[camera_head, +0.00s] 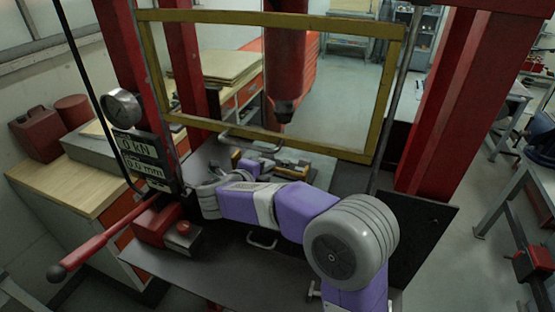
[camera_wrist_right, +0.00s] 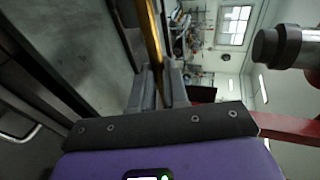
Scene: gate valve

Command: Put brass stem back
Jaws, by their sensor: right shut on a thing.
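My right arm crosses the head view from the lower right, and its small purple gripper body (camera_head: 255,166) is over the work table, below the press ram. In the right wrist view my right gripper (camera_wrist_right: 160,88) is shut. A long brass-coloured bar (camera_wrist_right: 152,35) runs from the top edge down to between its fingers. I take it for the brass stem; its far end is out of view. In the head view, a grey fixture with brass-coloured parts (camera_head: 291,171) sits just right of the gripper. My arm hides part of the table. My left gripper is not in view.
The red press ram (camera_head: 284,75) hangs above the work area; its dark tip (camera_wrist_right: 270,47) shows in the wrist view. A yellow guard frame (camera_head: 275,20) stands around it. A red lever (camera_head: 105,240), a gauge (camera_head: 121,107) and a readout are at left.

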